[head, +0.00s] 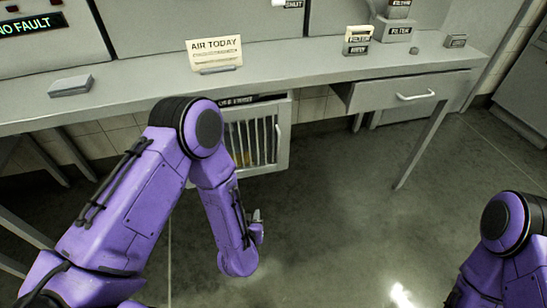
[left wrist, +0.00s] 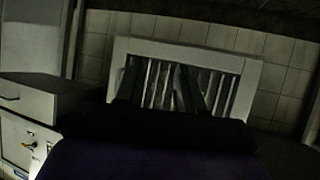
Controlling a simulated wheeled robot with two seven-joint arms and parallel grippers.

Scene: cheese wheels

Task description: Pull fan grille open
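The fan grille (head: 262,129) is a pale framed panel with upright bars below the worktop, with a label strip above it. A small upright handle (head: 279,143) is on its right side. My left arm hides the grille's left part. The grille also shows ahead in the left wrist view (left wrist: 225,58). My left gripper (head: 258,217) is low in front of the grille, apart from it. In the left wrist view, its dark fingers (left wrist: 158,85) look spread, with bars showing between them. Only part of my right arm shows at lower right; its gripper is out of view.
The long grey worktop (head: 290,65) runs above the grille. It holds a grey block (head: 70,86), an "AIR TODAY" sign (head: 214,52) and filter boxes (head: 358,38). A drawer (head: 400,92) and table leg (head: 420,145) stand to the right. The floor (head: 340,220) is clear.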

